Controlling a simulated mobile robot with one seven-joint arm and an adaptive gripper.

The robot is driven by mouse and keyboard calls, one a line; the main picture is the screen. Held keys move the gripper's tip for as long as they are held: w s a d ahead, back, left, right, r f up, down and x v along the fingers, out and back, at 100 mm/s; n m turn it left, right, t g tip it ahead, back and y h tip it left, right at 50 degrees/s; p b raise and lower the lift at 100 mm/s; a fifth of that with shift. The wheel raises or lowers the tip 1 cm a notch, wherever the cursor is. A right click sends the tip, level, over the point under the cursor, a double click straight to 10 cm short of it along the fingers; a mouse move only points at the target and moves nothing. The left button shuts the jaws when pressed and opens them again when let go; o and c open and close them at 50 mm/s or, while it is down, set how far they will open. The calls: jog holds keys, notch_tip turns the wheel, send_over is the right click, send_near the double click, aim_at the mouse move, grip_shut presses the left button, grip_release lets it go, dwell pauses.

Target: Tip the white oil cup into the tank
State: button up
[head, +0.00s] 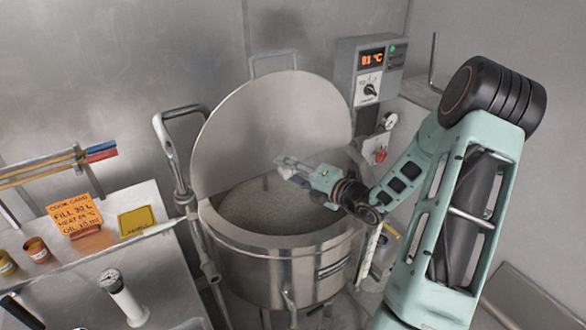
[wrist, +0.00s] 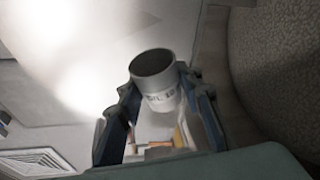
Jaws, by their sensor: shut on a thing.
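The steel tank (head: 285,255) stands in the middle of the head view with its round lid (head: 265,125) raised behind it. A grey, grainy-looking content (head: 265,205) shows inside. My gripper (head: 288,168) is over the tank's opening, shut on the white oil cup. In the wrist view the cup (wrist: 155,88) sits between the two fingers of my gripper (wrist: 160,110), its dark open mouth showing and partly legible lettering on its side. In the head view the cup is small and pale at the fingertips, and its tilt is hard to tell.
A control box (head: 370,75) with a red display is behind the tank at right. A pipe (head: 175,165) rises at the tank's left.

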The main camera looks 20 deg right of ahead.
aim_at(293, 158)
jog(key=n+h, duration=0.1)
jog(key=n, duration=0.1)
jog(key=f+n, duration=0.1)
jog(key=n, duration=0.1)
jog(key=shift+g+h, duration=0.3)
jog(key=shift+h, duration=0.1)
jog(key=shift+f+n+h+b, duration=0.35)
jog(key=shift+n+h+b, duration=0.05)
jog(key=shift+n+b, duration=0.3)
jog(key=n+b, duration=0.1)
jog(key=b, duration=0.1)
jog(key=n+h+b, duration=0.1)
jog(key=b, duration=0.1)
jog(key=shift+d+n, duration=0.3)
jog(key=shift+d, duration=0.1)
jog(key=n+h+b, duration=0.1)
jog(key=b, duration=0.2)
jog(key=d+n+h+b, duration=0.1)
jog(key=n+b, duration=0.1)
jog(key=b, duration=0.1)
jog(key=shift+w, duration=0.15)
jog(key=shift+r+p, duration=1.6)
jog(key=shift+r, duration=0.6)
